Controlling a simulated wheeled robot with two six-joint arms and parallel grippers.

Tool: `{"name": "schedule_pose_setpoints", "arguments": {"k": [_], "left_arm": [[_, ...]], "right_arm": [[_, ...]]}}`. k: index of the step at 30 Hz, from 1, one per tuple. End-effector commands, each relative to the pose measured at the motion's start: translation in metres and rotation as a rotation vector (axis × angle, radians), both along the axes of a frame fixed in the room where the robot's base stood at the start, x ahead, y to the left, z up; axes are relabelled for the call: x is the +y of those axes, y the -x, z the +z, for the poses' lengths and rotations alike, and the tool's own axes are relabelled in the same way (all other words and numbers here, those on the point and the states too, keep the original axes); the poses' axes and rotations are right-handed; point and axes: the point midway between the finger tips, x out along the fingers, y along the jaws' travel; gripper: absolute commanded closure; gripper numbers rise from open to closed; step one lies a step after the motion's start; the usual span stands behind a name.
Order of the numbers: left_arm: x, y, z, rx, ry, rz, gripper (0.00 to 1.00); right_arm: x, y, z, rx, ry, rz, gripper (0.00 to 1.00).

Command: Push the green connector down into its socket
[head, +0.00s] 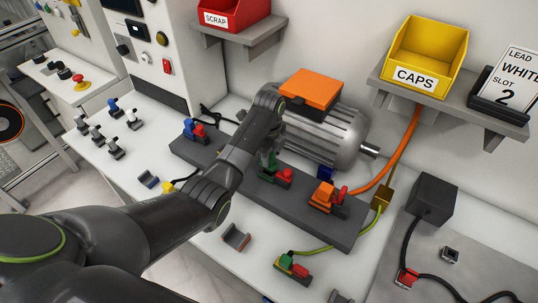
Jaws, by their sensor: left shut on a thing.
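The green connector (267,168) is at the middle of the dark mounting bar (345,228), next to a red lever (285,175). My left arm comes in from the lower left, and its wrist bends down over this spot. My left gripper (269,153) is shut on the green connector, largely hidden behind my own forearm. The socket under the connector is mostly hidden, so I cannot tell how deep the connector sits. My right gripper is not in view.
A blue connector (189,127) and an orange connector (322,194) sit on the same bar. Behind it stands a grey motor (335,134) with an orange top. Another green-and-red piece (285,262) on a green-yellow cable lies in front. Shelves hold red (233,13) and yellow (425,50) bins.

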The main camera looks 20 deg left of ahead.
Motion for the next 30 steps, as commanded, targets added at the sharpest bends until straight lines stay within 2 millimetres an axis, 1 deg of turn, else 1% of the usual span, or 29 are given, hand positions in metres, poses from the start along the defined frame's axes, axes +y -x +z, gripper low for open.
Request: {"name": "schedule_pose_setpoints", "arguments": {"k": [11, 30], "left_arm": [[0.000, 0.000, -0.005, 0.001, 0.000, 0.000, 1.00], [0.000, 0.000, -0.030, 0.001, -0.001, 0.000, 1.00]], "right_arm": [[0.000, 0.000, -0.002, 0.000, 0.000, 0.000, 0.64], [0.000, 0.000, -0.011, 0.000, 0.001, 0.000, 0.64]]}}
